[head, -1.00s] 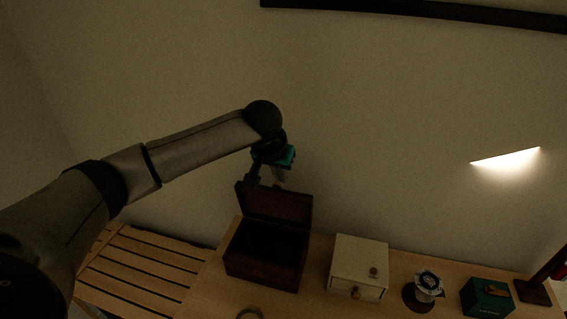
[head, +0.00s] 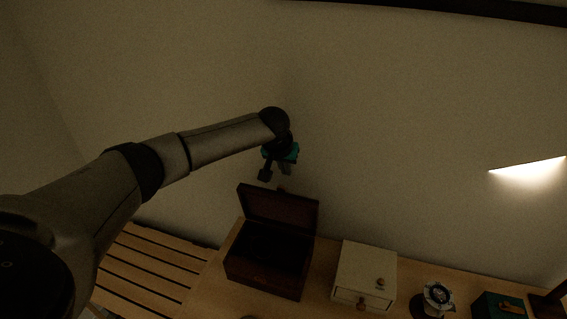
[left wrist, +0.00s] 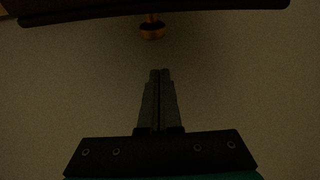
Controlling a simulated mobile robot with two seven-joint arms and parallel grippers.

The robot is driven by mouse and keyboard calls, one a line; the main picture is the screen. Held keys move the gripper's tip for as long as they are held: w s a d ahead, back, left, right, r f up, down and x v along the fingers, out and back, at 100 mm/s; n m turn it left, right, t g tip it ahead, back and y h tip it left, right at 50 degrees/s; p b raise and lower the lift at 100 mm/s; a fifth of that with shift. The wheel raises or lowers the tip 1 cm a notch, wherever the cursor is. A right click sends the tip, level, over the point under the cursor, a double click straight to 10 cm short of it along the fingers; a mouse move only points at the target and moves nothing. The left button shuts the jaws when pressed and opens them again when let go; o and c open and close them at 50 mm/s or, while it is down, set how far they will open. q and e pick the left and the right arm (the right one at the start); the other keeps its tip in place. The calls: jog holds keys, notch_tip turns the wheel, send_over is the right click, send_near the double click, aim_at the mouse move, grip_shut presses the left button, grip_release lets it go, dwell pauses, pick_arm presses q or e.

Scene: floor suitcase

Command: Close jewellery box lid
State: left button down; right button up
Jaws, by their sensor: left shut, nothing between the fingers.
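The dark brown jewellery box (head: 262,278) stands on the wooden table with its lid (head: 277,209) raised, leaning back toward the wall. Its inside is dark and I cannot make out any contents. My left gripper (head: 286,172) is above and behind the lid's upper edge, apart from it, close to the wall. In the left wrist view the left gripper (left wrist: 159,72) is shut and empty, its fingertips together. A dark edge, probably the lid (left wrist: 220,12), crosses the top of that view, with a small copper-coloured knob (left wrist: 152,30) below it. My right gripper is not in view.
A cream drawer box (head: 366,272) stands right of the jewellery box. Farther right are a small round watch-like item on a stand (head: 437,298) and a dark green box (head: 498,306). A slatted wooden bench (head: 150,262) is at left. The wall is close behind.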

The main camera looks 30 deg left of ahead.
aim_at(280, 207)
pick_arm(q)
jog(key=shift+s+d+f+p, duration=0.15)
jog(key=shift+s+f+p, duration=0.1)
jog(key=shift+s, duration=0.35)
jog(key=shift+s+d+f+p, duration=0.1)
jog(key=shift+s+d+p, duration=0.1)
jog(key=shift+s, duration=0.4)
jog(key=shift+s+d+f+p, duration=0.15)
jog(key=shift+s+f+p, duration=0.1)
jog(key=shift+s, duration=0.35)
jog(key=shift+w, duration=0.1)
